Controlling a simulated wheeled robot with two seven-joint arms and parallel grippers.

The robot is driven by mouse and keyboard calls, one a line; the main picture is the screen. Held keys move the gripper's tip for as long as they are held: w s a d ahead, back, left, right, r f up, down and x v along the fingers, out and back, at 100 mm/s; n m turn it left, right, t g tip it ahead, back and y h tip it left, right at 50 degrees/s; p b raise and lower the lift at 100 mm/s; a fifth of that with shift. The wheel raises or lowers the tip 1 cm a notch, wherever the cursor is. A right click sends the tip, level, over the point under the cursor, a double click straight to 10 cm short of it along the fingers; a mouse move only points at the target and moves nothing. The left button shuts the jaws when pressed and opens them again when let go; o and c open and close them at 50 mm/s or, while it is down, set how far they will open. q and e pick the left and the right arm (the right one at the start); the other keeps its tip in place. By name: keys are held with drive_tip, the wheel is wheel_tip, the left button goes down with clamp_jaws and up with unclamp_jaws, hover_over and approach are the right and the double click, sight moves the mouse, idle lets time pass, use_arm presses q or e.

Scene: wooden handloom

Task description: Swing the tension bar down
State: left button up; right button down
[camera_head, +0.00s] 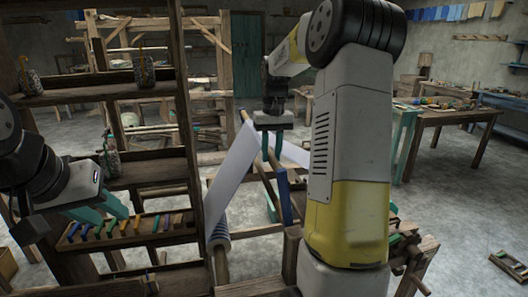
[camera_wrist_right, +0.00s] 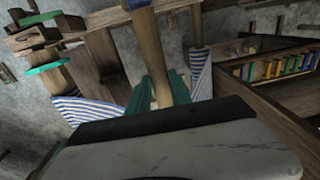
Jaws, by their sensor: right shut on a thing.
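My right gripper (camera_head: 271,146) is at the loom, its teal fingers pointing down. In the right wrist view the fingers (camera_wrist_right: 158,94) close around a round wooden bar (camera_wrist_right: 147,45), which looks like the tension bar. The bar runs away from the wrist towards the loom frame; its near end is hidden by the gripper body. In the head view the gripper and cloth hide much of the bar. My left gripper (camera_head: 112,218) is open and empty, in front of the shelf at the left.
A shelf with a tray (camera_head: 72,240) of colourful pieces stands at the left. A workbench (camera_head: 446,118) stands at the right, with open floor before it.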

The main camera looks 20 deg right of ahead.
drive_tip(key=a+f+h, duration=0.4)
drive_tip(key=a, duration=0.3)
drive_tip(key=a+f+h, duration=0.5)
drive_tip(key=a, duration=0.3)
drive_tip(key=shift+w, duration=0.45)
drive_tip(key=shift+a+f, duration=0.1)
drive_tip(key=shift+f, duration=0.05)
drive_tip(key=c, duration=1.2)
unclamp_jaws()
drive_tip(key=shift+o, duration=0.2)
drive_tip(key=v, duration=0.7)
drive_tip(key=shift+w+a+r, duration=0.15)
drive_tip(key=shift+a+r, duration=0.1)
drive_tip(key=shift+a, duration=0.05)
